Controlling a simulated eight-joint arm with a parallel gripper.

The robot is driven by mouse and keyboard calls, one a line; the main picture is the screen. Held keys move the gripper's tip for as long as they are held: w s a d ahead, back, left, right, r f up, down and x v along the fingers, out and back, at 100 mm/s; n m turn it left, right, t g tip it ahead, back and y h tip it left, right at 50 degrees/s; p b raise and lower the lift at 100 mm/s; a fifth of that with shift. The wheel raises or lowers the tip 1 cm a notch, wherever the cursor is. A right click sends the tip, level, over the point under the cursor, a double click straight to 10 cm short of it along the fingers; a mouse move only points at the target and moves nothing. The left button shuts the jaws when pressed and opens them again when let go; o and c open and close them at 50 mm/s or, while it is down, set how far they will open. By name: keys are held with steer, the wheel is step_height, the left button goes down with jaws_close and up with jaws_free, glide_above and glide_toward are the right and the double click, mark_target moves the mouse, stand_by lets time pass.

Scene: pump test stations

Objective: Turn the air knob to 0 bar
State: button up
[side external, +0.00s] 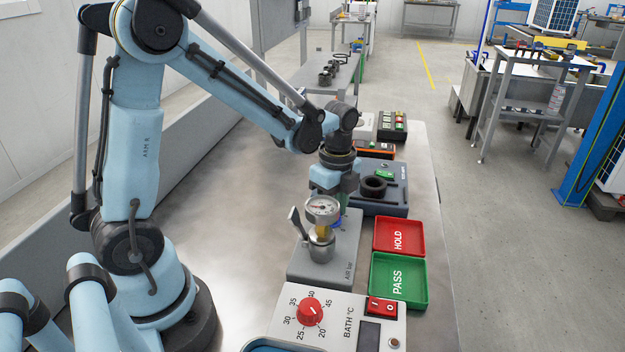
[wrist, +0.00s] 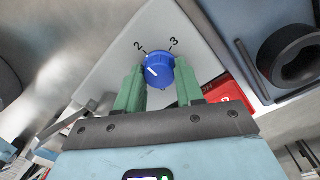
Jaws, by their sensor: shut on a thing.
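The blue air knob (wrist: 158,68) sits on a grey panel, with the printed numbers 2 and 3 showing beside it. Its white mark points to the left in the wrist view, on the side of the 2 away from the 3. My gripper (wrist: 159,73) is shut on the knob, with one green finger on each side. In the side view my gripper (side external: 334,190) is over the grey air station (side external: 308,262), behind the round gauge (side external: 322,210). Only a sliver of the blue knob shows there.
The gauge and a lever (side external: 296,226) stand close in front of my gripper. A red HOLD tray (side external: 399,254) and a green PASS tray (side external: 400,306) lie to the right. A red bath knob (side external: 310,312) is nearer. The bench to the left is clear.

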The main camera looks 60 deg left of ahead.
steer(key=n, duration=0.6)
steer(key=shift+s+n, duration=0.1)
steer(key=shift+n, duration=0.3)
steer(key=n, duration=0.3)
steer(key=shift+n, duration=0.3)
steer(key=n, duration=0.3)
steer(key=shift+n+t, duration=0.3)
steer(key=shift+n, duration=0.1)
steer(key=n, duration=0.7)
steer(key=shift+s, duration=0.1)
steer(key=n, duration=0.6)
steer(key=shift+n+t, duration=0.3)
steer(key=o, duration=1.1)
steer(key=shift+c, duration=0.2)
steer(key=shift+r, duration=0.1)
